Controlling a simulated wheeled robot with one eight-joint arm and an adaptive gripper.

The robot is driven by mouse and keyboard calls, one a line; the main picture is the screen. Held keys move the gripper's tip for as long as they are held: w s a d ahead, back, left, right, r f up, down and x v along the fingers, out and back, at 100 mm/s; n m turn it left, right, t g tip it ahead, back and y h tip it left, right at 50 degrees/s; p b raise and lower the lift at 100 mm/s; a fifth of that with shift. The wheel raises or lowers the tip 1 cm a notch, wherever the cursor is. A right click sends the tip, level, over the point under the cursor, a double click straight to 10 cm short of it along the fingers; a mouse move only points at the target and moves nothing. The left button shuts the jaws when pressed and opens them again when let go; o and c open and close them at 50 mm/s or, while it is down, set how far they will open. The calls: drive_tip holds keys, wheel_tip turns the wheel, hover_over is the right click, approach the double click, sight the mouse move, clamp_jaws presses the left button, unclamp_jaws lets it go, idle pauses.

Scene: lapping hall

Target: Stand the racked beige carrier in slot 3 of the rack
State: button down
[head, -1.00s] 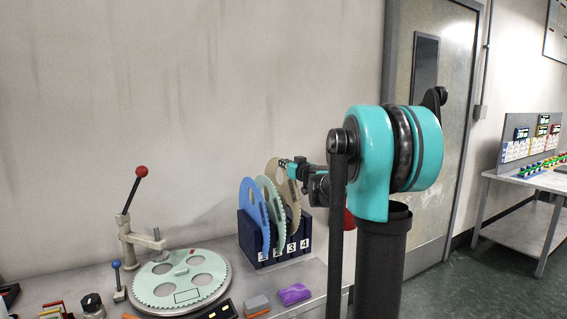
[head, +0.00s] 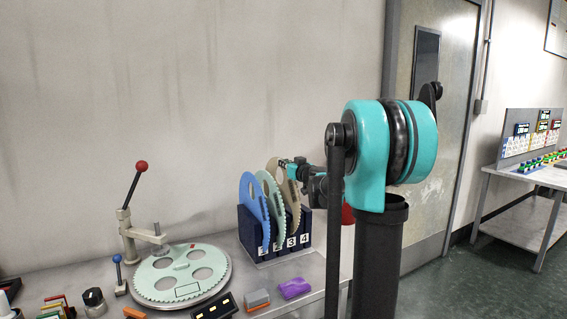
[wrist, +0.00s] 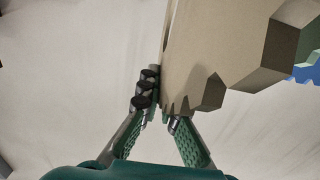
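The beige carrier (head: 292,196), a thin toothed disc with holes, stands nearly upright in the dark blue rack (head: 247,236), rightmost of the discs and a little higher than them. Its lower edge is around the slot labelled 3; I cannot tell whether it rests on the slot's bottom. My gripper (head: 288,162) is at its upper right edge in the head view. In the wrist view the fingers of my gripper (wrist: 161,98) close on the toothed edge of the beige carrier (wrist: 205,45), one finger partly hidden behind it.
A blue carrier (head: 249,192) and a pale green carrier (head: 265,186) stand in the rack left of the beige one. A lapping plate (head: 150,287) with a red-knobbed lever (head: 141,166) is to the left. A purple block (head: 295,288) and a grey block (head: 257,298) lie in front.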

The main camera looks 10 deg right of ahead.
sight(284, 173)
drive_tip(key=shift+f, duration=2.05)
drive_tip(key=c, duration=1.6)
unclamp_jaws()
drive_tip(key=shift+c, duration=0.2)
drive_tip(key=v, duration=1.2)
